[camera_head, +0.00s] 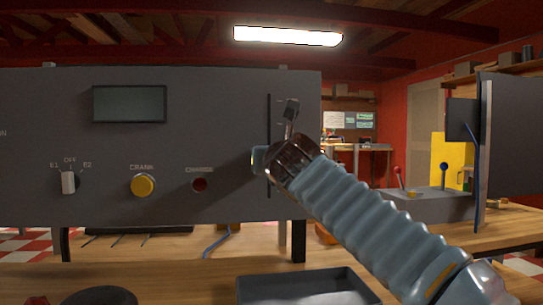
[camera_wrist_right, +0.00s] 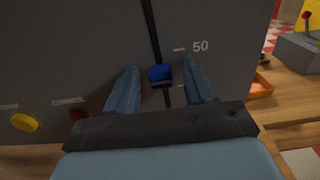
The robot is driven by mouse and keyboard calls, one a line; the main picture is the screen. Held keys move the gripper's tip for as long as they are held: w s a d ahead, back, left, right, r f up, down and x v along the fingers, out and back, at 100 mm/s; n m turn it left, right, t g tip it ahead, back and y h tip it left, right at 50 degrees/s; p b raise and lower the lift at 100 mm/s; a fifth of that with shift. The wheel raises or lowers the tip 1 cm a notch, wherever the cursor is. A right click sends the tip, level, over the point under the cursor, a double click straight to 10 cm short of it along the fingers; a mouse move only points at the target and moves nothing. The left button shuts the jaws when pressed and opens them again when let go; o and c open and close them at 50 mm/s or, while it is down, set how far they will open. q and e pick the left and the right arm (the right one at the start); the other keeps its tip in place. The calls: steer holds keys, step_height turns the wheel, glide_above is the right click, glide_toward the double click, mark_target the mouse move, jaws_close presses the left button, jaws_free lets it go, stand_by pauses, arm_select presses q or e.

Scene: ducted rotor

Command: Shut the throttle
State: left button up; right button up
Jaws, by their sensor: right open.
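The throttle's blue knob (camera_wrist_right: 160,73) sits in a dark slot in the grey panel, just left of and a little below the "50" mark in the right wrist view. My right gripper (camera_wrist_right: 158,82) is open, with one finger on each side of the knob and a visible gap on both sides. In the head view my right gripper (camera_head: 260,160) is at the panel's right part, in front of the slot (camera_head: 268,105), and hides the knob. Whether the fingers touch the panel I cannot tell. My left gripper is not in view.
The grey panel (camera_head: 220,110) carries a screen (camera_head: 129,104), a white selector (camera_head: 68,182), a yellow CRANK button (camera_head: 143,185) and a dark red light (camera_head: 200,184). A dark tray (camera_head: 290,276) lies on the bench below. A console with levers (camera_head: 425,200) stands at right.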

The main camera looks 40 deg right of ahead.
mark_target(269, 192)
jaws_close()
step_height(269, 192, down, 8)
steer(key=b, duration=0.5)
steer(key=shift+r, duration=0.15)
steer(key=shift+f+b, duration=0.3)
steer(key=shift+b, duration=0.15)
steer(key=shift+f, duration=0.1)
steer(key=shift+c, duration=1.2)
jaws_free()
steer(key=shift+o, duration=1.2)
